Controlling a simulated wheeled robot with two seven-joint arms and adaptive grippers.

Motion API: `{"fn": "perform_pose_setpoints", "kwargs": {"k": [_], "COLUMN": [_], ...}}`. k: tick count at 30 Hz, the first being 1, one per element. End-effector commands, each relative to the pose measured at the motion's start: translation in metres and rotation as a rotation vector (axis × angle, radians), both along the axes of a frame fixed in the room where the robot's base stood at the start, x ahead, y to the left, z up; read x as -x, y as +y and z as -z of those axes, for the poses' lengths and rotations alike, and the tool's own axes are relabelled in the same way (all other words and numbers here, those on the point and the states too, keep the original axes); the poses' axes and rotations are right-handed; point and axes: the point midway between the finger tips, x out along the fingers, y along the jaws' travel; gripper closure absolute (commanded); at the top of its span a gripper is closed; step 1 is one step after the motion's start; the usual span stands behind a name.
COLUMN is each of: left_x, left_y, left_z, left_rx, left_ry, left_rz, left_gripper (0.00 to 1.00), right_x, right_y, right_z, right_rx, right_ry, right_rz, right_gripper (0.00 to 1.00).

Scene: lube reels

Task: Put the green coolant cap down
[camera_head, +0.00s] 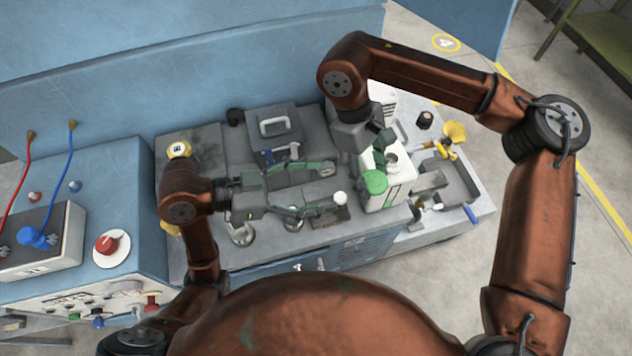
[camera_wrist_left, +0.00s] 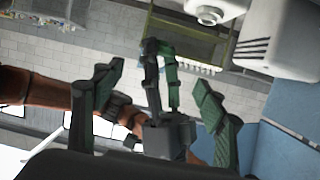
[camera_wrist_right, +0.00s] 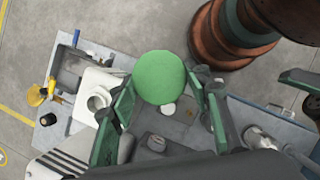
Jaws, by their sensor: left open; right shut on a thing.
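The green coolant cap (camera_head: 375,182) is held in my right gripper (camera_head: 372,163), which is shut on it. In the right wrist view the round green top (camera_wrist_right: 160,77) shows between the fingers. The cap overlaps the front of a white jug (camera_head: 397,190) in the head view; I cannot tell if they touch. The jug's open neck (camera_wrist_right: 98,100) is bare, left of the cap in the right wrist view. My left gripper (camera_head: 325,187) is open and empty, left of the jug. Its spread fingers also show in the left wrist view (camera_wrist_left: 160,88).
A grey case with a handle (camera_head: 274,127) stands behind the left gripper. A yellow funnel (camera_head: 453,133) and a grey tray (camera_head: 456,185) lie right of the jug. A small white round thing (camera_head: 340,198) is near the left fingertips. The bench is crowded.

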Motion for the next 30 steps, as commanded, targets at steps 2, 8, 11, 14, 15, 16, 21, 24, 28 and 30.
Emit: {"fn": "perform_pose_setpoints", "kwargs": {"k": [2, 8, 11, 14, 15, 16, 21, 24, 28, 30], "left_x": [-0.003, -0.011, -0.016, -0.022, -0.024, -0.025, -0.032, -0.035, -0.036, -0.036], "left_y": [-0.003, -0.028, -0.046, -0.063, -0.070, -0.074, -0.095, -0.103, -0.107, -0.108], "left_z": [0.001, 0.009, 0.015, 0.021, 0.023, 0.024, 0.031, 0.034, 0.035, 0.035], "left_rx": [0.001, 0.000, 0.001, 0.001, 0.001, 0.001, -0.001, -0.001, -0.001, -0.001], "left_ry": [0.008, 0.010, 0.010, 0.011, 0.010, 0.010, 0.008, 0.008, 0.007, 0.007], "left_rz": [-0.011, -0.009, -0.008, -0.010, -0.008, -0.009, -0.009, -0.010, -0.010, -0.010], "left_gripper": [0.34, 0.34, 0.34, 0.34, 0.34, 0.34, 0.34, 0.34, 0.34, 0.34], "right_x": [0.000, 0.000, 0.000, 0.000, 0.000, 0.000, 0.000, 0.000, 0.000, 0.000], "right_y": [0.000, 0.000, 0.000, 0.000, 0.000, 0.000, 0.000, 0.000, 0.000, 0.000], "right_z": [0.000, 0.000, 0.000, 0.000, 0.000, 0.000, 0.000, 0.000, 0.000, 0.000], "right_rx": [0.000, 0.000, 0.000, 0.000, 0.000, 0.000, 0.000, 0.000, 0.000, 0.000], "right_ry": [0.000, 0.000, 0.000, 0.000, 0.000, 0.000, 0.000, 0.000, 0.000, 0.000], "right_rz": [0.000, 0.000, 0.000, 0.000, 0.000, 0.000, 0.000, 0.000, 0.000, 0.000], "right_gripper": [0.82, 0.82, 0.82, 0.82, 0.82, 0.82, 0.82, 0.82, 0.82, 0.82]}}
